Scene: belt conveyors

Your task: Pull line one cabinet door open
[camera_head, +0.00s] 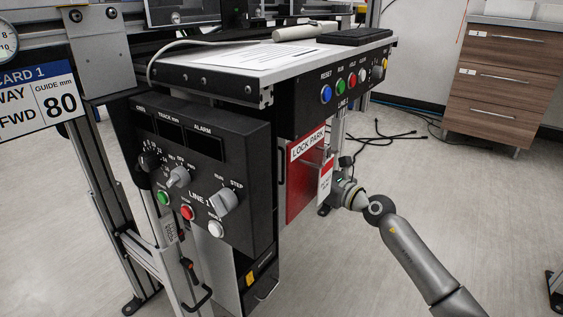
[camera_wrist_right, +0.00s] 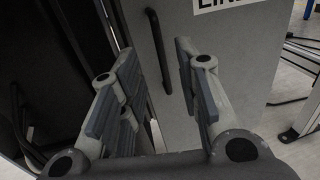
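The line one cabinet door (camera_wrist_right: 225,55) is the grey panel in the right wrist view, with a white label, cut off at the top, that shows part of "LINE". A black bar handle (camera_wrist_right: 159,50) stands upright near the door's left edge. My right gripper (camera_wrist_right: 157,62) is open, its two fingers on either side of the handle in the picture. I cannot tell whether either finger touches it. In the head view my right arm (camera_head: 415,258) comes in from the right, and its gripper is largely hidden behind the red LOCK PARK panel (camera_head: 303,195). My left gripper is not in view.
The LINE 1 control box (camera_head: 205,165) with knobs and buttons stands at the left. A desk (camera_head: 245,60) with a button panel (camera_head: 345,82) is above the cabinet area. A wooden drawer unit (camera_head: 505,80) stands at the back right.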

